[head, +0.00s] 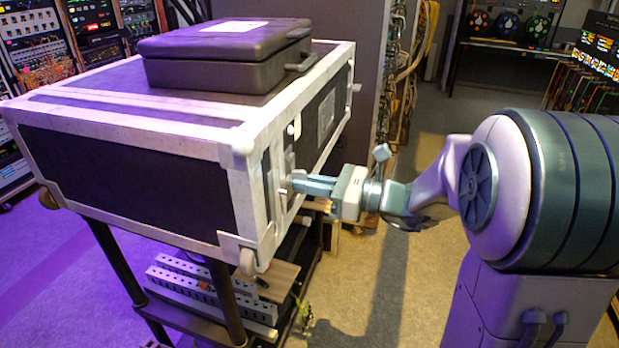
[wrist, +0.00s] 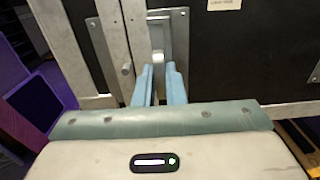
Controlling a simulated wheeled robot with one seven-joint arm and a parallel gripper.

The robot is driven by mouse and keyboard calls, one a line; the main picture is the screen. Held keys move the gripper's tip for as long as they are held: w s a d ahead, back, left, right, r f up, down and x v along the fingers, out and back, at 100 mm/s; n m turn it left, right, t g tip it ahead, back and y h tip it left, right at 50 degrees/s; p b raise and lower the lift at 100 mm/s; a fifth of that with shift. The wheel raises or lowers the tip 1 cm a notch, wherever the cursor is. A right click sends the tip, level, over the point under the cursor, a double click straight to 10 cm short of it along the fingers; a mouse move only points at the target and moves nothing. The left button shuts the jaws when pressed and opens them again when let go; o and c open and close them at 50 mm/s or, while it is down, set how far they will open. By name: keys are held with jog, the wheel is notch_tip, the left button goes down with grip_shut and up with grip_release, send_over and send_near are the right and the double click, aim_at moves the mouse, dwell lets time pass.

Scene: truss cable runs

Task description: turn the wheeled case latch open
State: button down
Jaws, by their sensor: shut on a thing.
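The wheeled case (head: 125,180) is a dark box with pale metal edges, and it stands on a cart at the left. Its latch (head: 289,162) is on the side facing my arm. In the wrist view the latch (wrist: 158,30) is a grey metal plate with a narrow upright handle. My gripper (head: 301,183) reaches in from the right, level with the latch. In the wrist view the blue fingers of my gripper (wrist: 159,70) are on either side of the handle's lower end and shut on it. The fingertips partly hide the handle.
A smaller black case (head: 225,60) lies on top of the wheeled case. Below, a cart shelf holds perforated strips (head: 205,290). A rack with hanging cables (head: 410,65) stands behind. The floor (head: 375,290) between cart and my body is clear.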

dwell(0.4)
jog(key=c, duration=1.5)
grip_release()
jog(key=b+v, duration=0.2)
jog(key=v, duration=1.1)
jog(key=shift+s+d, duration=0.15)
jog(key=shift+d, duration=0.2)
